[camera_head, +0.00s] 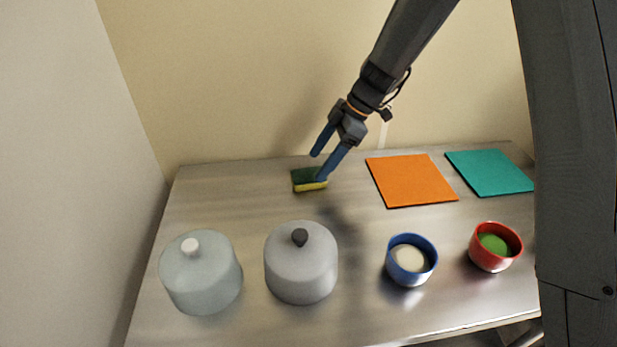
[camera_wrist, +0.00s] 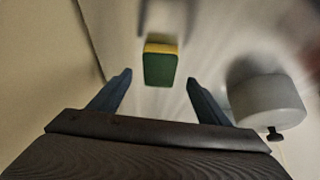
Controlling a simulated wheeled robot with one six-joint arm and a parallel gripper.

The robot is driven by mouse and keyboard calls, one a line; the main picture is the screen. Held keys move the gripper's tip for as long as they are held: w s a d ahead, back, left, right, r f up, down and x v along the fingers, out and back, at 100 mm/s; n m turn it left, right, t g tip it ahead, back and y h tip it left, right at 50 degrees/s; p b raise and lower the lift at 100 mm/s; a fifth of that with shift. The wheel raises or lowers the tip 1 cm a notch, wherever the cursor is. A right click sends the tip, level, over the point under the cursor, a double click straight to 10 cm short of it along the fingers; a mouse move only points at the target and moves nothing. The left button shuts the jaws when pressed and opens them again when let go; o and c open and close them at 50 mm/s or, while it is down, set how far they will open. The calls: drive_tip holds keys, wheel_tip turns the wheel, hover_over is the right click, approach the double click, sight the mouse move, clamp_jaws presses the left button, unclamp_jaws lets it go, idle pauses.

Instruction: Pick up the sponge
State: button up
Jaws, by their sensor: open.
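The sponge (camera_head: 309,180) has a dark green top and a yellow lower layer. It lies on the metal table near its back left in the head view. In the wrist view the sponge (camera_wrist: 160,66) shows ahead of the fingertips, between their lines. My gripper (camera_head: 318,167) is open and empty, with two blue fingers above and close to the sponge. One finger overlaps the sponge's right end in the head view; I cannot tell whether it touches. In the wrist view my gripper (camera_wrist: 158,76) has its fingers wide apart on either side of the sponge's line.
Two grey lidded pots, one with a white knob (camera_head: 201,275) and one with a dark knob (camera_head: 301,268), stand in front. A blue bowl (camera_head: 411,272) and a red bowl (camera_head: 484,254) stand right. An orange mat (camera_head: 412,181) and a teal mat (camera_head: 490,171) lie behind them. Walls border the table.

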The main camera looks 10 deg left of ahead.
sight(311, 174)
drive_tip(key=shift+p+x, duration=1.1)
drive_tip(key=shift+x, duration=1.25)
drive_tip(key=c, duration=1.1)
drive_tip(key=shift+c, duration=0.2)
